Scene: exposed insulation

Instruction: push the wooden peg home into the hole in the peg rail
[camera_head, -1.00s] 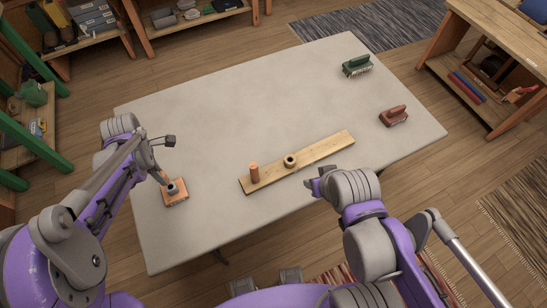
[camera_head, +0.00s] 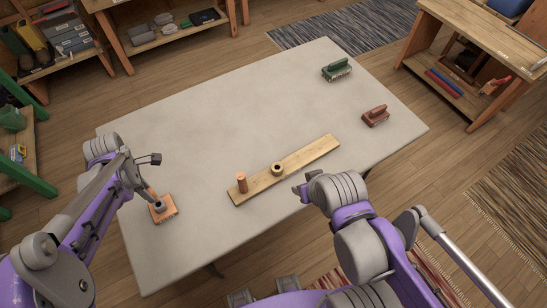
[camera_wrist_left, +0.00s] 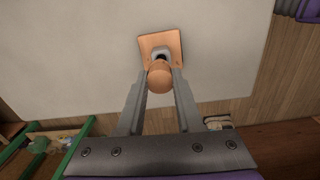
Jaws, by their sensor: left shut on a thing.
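The pale wooden peg rail (camera_head: 310,155) lies flat on the grey table. An orange-brown wooden peg (camera_head: 242,182) stands upright on its near-left part, most of its length showing. A pale ring with a dark hole (camera_head: 277,169) sits beside it on the rail. My left gripper (camera_wrist_left: 160,75) is shut on a round orange-brown wooden end (camera_wrist_left: 160,76), over an orange square plate (camera_head: 162,208) with a grey collar (camera_wrist_left: 161,54), well left of the rail. I cannot tell whether the held piece and plate are joined. My right gripper (camera_head: 302,190) is near the rail's right side; its jaw opening is unclear.
A green brush (camera_head: 337,70) and a reddish brush-like block (camera_head: 376,116) lie at the table's right side. The table (camera_head: 200,120) is bare behind the rail. Shelves stand behind, and a wooden bench (camera_head: 480,50) stands at the right.

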